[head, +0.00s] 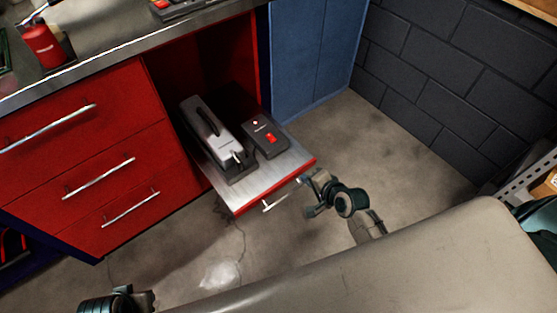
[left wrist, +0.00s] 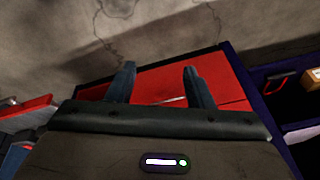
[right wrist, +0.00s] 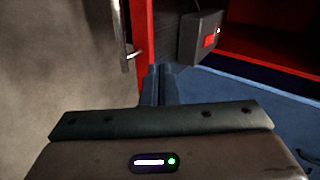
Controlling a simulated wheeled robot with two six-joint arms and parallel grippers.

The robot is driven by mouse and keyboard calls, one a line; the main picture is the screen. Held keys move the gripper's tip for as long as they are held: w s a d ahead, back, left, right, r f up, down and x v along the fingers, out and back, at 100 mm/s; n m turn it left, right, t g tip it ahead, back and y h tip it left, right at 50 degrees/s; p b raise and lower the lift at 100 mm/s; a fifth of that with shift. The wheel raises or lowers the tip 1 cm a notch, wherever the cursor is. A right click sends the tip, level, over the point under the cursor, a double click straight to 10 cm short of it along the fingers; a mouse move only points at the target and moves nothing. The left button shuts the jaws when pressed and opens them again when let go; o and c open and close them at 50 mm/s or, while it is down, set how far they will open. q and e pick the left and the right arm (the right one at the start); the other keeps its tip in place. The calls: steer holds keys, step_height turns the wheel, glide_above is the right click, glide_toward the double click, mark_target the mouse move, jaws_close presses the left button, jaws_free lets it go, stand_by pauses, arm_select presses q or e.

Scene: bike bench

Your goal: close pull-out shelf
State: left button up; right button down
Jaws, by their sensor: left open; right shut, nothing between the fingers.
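The pull-out shelf (head: 222,158) stands out from the red bench cabinet, with a grey metal top, red front edge and silver bar handle (head: 283,195). A grey machine (head: 212,125) and a dark box with a red switch (head: 265,137) sit on it. My right gripper (head: 308,184) is shut and empty near the right end of the shelf's front. In the right wrist view its fingers (right wrist: 158,72) are beside the red front panel (right wrist: 144,30) and handle (right wrist: 127,50); I cannot tell whether they touch. My left gripper (left wrist: 160,80) is open and empty, away from the shelf.
Red drawers (head: 95,150) with silver handles are left of the shelf bay. A blue cabinet (head: 315,55) stands to its right, near a dark block wall (head: 450,80). A red bottle (head: 45,45) stands on the worktop. Bare floor (head: 370,150) lies right of the shelf.

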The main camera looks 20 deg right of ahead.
step_height(320, 180, up, 3)
steer(key=m+b, duration=0.1)
steer(key=b, duration=0.1)
glide_toward(273, 152)
steer(key=f, duration=0.3)
steer(key=shift+w+f+t+y, duration=0.3)
steer(key=shift+w+t, duration=0.05)
steer(key=shift+t, duration=0.05)
steer(key=w, duration=0.1)
steer(key=w+a, duration=0.1)
steer(key=w, duration=0.1)
steer(key=shift+w+a+f, duration=0.1)
steer(key=shift+w+a, duration=0.05)
arm_select(q)
steer(key=shift+d+r+t+h, duration=0.25)
steer(key=shift+d+r+t, duration=0.25)
steer(key=shift+r, duration=0.15)
steer(key=shift+d+r+t+h, duration=0.25)
steer(key=shift+d+r+t, duration=0.2)
steer(key=shift+r, duration=0.2)
arm_select(e)
steer(key=shift+w+a, duration=0.1)
steer(key=shift+w, duration=0.3)
steer(key=shift+w, duration=0.1)
